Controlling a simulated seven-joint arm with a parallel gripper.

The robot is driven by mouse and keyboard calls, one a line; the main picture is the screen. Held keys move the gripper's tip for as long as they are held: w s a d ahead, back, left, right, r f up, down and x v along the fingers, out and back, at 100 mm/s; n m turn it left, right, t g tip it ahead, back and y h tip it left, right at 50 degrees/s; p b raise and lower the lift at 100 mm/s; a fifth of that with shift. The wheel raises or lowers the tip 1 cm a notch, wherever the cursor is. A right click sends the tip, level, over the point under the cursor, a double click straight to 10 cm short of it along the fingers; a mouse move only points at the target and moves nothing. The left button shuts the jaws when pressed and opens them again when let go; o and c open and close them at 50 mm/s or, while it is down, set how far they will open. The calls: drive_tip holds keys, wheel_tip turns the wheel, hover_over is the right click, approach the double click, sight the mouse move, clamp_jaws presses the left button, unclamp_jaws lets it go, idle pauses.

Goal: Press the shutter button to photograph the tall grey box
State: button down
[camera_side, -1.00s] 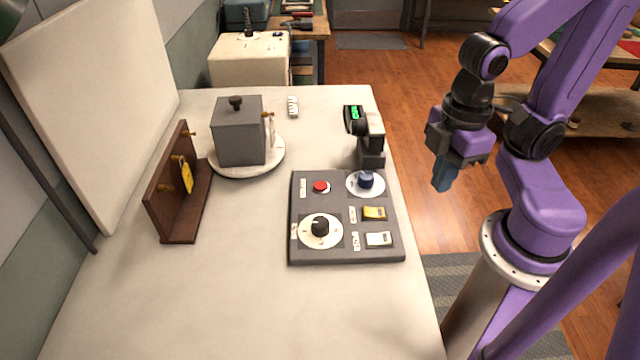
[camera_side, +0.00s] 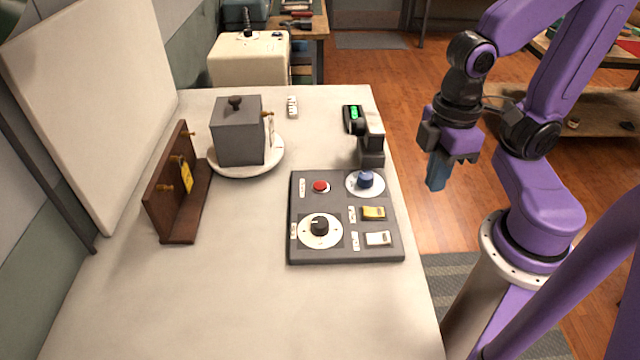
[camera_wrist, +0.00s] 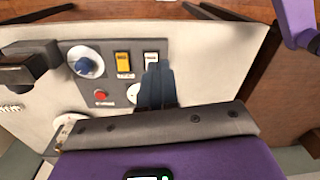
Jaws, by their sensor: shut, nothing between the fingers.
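The tall grey box (camera_side: 237,138) with a dark knob on top stands on a round white turntable (camera_side: 270,162). A small black camera (camera_side: 371,140) with a green-lit screen stands to its right. In front lies a dark control panel (camera_side: 335,258) with a red button (camera_side: 320,187), a blue knob, a black dial, and a yellow and a white switch. My gripper (camera_side: 436,172) is shut and empty, in the air right of the panel and clear of it. In the wrist view its blue fingers (camera_wrist: 157,85) overlap part of the panel; the red button (camera_wrist: 101,96) is beside them.
A brown wooden rack (camera_side: 165,200) with pegs and a yellow tag stands left of the box. A large white board (camera_side: 95,110) leans at the left. A small white labelled block (camera_side: 293,107) lies behind. The front of the table is clear.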

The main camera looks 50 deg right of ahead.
drive_tip(key=w+a+f+m+g+y, duration=0.2)
drive_tip(key=w+a+m, duration=0.3)
drive_tip(key=w+m, duration=0.6)
drive_tip(key=m+t+y, duration=0.5)
drive_tip(key=m+t, duration=0.3)
drive_tip(key=m, duration=2.7)
hover_over(325, 184)
drive_tip(key=shift+w+f, duration=0.1)
drive_tip(key=shift+f, duration=1.2)
drive_tip(key=shift+f, duration=4.4)
drive_tip(key=shift+f, duration=0.15)
